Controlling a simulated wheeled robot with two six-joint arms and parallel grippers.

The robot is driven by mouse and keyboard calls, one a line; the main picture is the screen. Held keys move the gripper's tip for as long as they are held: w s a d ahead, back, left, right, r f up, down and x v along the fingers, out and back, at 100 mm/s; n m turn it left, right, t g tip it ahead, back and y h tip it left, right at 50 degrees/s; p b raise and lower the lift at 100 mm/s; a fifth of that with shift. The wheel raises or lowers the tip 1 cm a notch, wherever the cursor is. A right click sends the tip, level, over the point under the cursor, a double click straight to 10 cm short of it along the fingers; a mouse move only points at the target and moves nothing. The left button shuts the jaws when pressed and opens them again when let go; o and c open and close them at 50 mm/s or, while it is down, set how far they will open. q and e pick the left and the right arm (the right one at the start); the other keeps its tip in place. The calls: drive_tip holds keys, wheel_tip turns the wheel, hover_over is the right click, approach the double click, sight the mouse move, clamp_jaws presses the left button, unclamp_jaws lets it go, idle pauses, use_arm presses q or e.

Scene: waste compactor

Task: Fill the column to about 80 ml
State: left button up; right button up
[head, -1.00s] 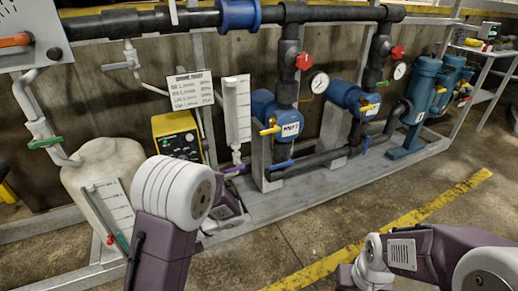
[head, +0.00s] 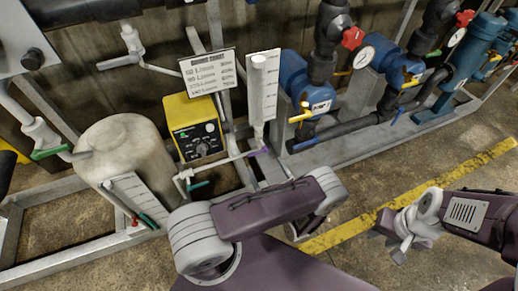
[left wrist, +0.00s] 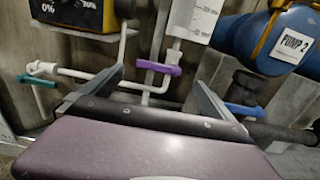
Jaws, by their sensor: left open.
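The calibration column (head: 258,110) is a clear upright tube with a white graduated plate. In the left wrist view its lower end (left wrist: 196,20) shows at the top; I cannot read a liquid level. A purple valve handle (head: 263,151) sits below it and also shows in the left wrist view (left wrist: 158,67). A teal valve handle (head: 199,185) is on the pipe to its left. My left gripper (left wrist: 160,85) is open and empty, with the purple handle seen between its fingers but apart from them. My right gripper (head: 404,246) is away at the right, its jaws unclear.
A yellow dosing pump (head: 195,130) stands left of the column, under a printed sign (head: 209,71). A beige tank (head: 112,150) is further left. Blue pumps (head: 305,82) and a blue valve handle (left wrist: 243,110) are to the right. The floor in front is open.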

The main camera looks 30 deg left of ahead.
sight(259, 153)
use_arm(q)
drive_tip(key=b+x, duration=0.1)
drive_tip(key=x, duration=0.6)
drive_tip(key=shift+w+a+b, duration=0.15)
drive_tip(key=shift+a+b, duration=0.2)
drive_tip(key=shift+w+a, duration=0.2)
drive_tip(key=shift+c, duration=0.3)
